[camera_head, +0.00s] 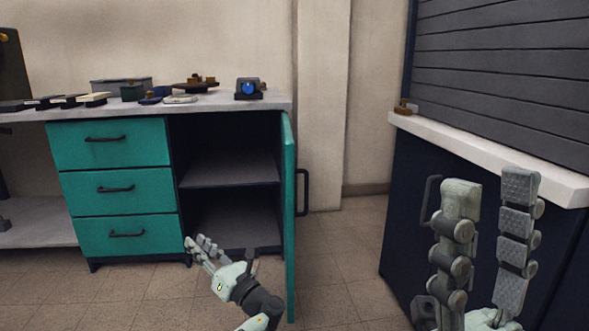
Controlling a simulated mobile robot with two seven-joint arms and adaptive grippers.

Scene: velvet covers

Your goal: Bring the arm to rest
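My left gripper (200,243) is low in front of the open cabinet (230,169), near its lower compartment, with its fingers pointing up and to the left. Its fingers overlap in this view, so I cannot tell how far apart they are. I see nothing held in it. My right gripper (490,181) is close to the camera at the lower right, fingers upright and wide apart, with nothing between them. It stands in front of the dark counter.
The teal cabinet door (288,215) stands open beside my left gripper. Three teal drawers (113,189) are shut. Several small items, including a blue-faced device (249,88), lie on the worktop (215,104). A white ledge (480,157) tops the dark counter. Tiled floor (345,260) lies between.

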